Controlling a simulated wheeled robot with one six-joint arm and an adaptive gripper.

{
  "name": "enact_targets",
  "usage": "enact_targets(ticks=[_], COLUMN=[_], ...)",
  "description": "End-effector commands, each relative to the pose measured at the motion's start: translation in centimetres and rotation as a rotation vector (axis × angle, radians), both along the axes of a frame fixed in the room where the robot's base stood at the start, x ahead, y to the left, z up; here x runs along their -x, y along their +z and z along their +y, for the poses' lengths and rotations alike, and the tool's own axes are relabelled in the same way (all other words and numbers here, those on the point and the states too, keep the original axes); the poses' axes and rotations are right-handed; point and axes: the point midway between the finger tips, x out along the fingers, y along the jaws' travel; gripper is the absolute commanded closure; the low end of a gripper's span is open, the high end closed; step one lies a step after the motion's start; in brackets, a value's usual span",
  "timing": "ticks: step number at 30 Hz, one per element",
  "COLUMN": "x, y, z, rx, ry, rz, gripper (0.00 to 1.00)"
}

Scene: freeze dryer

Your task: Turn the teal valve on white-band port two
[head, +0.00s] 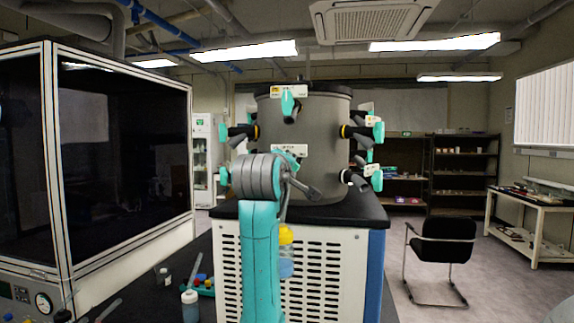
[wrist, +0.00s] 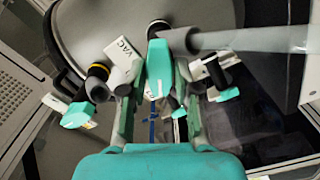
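The freeze dryer's grey drum (head: 322,110) carries several black ports with teal valves. An upper front teal valve (head: 288,103) hangs below a label. On the right, an upper valve (head: 378,131) has a yellow band and a lower valve (head: 376,180) shows a whitish band. In the wrist view a teal valve (wrist: 159,68) lies between the fingers of my gripper (wrist: 158,108), which is open around it. Contact is unclear, and this port's band colour and number cannot be read. My arm hides the gripper in the head view.
Beside it in the wrist view are a left valve (wrist: 78,114) on a yellow-banded port, a right valve (wrist: 228,94) and a clear tube (wrist: 250,39). A glass-fronted cabinet (head: 120,150) stands left; bottles (head: 190,305) stand near it. A chair (head: 443,243) stands right.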

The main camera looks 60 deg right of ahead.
Motion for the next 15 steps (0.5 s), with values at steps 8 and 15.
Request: enact_targets(ticks=[8, 15], x=[-0.25, -0.24], y=[0.00, 0.00], z=[-0.76, -0.73], rx=[0.000, 0.000], ry=[0.000, 0.000], rz=[0.000, 0.000], gripper=[0.69, 0.94])
